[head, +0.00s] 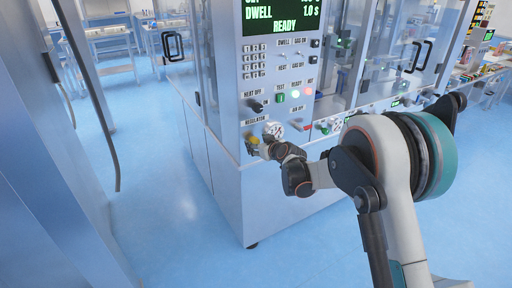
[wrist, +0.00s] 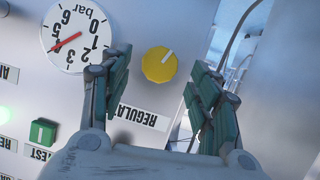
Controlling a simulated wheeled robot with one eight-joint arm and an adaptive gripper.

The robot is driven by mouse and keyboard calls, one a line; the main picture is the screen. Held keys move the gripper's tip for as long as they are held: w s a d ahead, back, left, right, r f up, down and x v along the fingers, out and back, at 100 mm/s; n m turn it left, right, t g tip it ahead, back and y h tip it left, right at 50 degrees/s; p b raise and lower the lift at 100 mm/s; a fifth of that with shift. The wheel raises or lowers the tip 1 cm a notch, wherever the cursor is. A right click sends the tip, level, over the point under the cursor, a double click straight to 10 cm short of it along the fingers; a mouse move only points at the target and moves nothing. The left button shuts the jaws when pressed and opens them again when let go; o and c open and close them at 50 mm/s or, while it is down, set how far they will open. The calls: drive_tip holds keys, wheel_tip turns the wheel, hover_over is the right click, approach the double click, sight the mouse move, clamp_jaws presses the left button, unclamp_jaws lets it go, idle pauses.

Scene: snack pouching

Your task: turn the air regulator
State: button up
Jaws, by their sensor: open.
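The air regulator is a round yellow knob (wrist: 160,64) with a pale pointer line, on the machine's light panel. In the wrist view the panel appears upside down and the line points to the upper right. My gripper (wrist: 160,82) is open, its green-padded fingers at either side and below the knob in the picture, with a gap to it. I cannot tell whether the fingertips reach past its face. The REGULATOR label (wrist: 138,117) shows between the fingers. In the head view, my gripper (head: 262,149) is at the panel by the yellow knob (head: 250,138), which is partly hidden.
A round bar gauge (wrist: 75,35) sits beside the knob, its red needle between 3 and 5. A green TEST button (wrist: 42,132) is also near. The display (head: 283,15) reads DWELL 1.0 s and READY. Blue floor (head: 165,200) lies open left of the machine.

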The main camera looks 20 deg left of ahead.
drive_tip(key=shift+b+x, duration=0.3)
drive_tip(key=shift+x, duration=0.95)
drive_tip(key=shift+c, duration=0.5)
drive_tip(key=c, duration=1)
drive_tip(key=shift+o, duration=0.2)
drive_tip(key=m+g, duration=0.1)
drive_tip(key=m+y+p, duration=0.1)
drive_tip(key=m, duration=0.1)
drive_tip(key=shift+w+d+g+y, duration=0.15)
drive_tip(key=shift+w+g+y, duration=0.15)
drive_tip(key=shift+g, duration=0.1)
drive_tip(key=shift+d+m+g+y, duration=0.1)
drive_tip(key=shift+m+g+y, duration=0.7)
drive_tip(key=shift+m, duration=1)
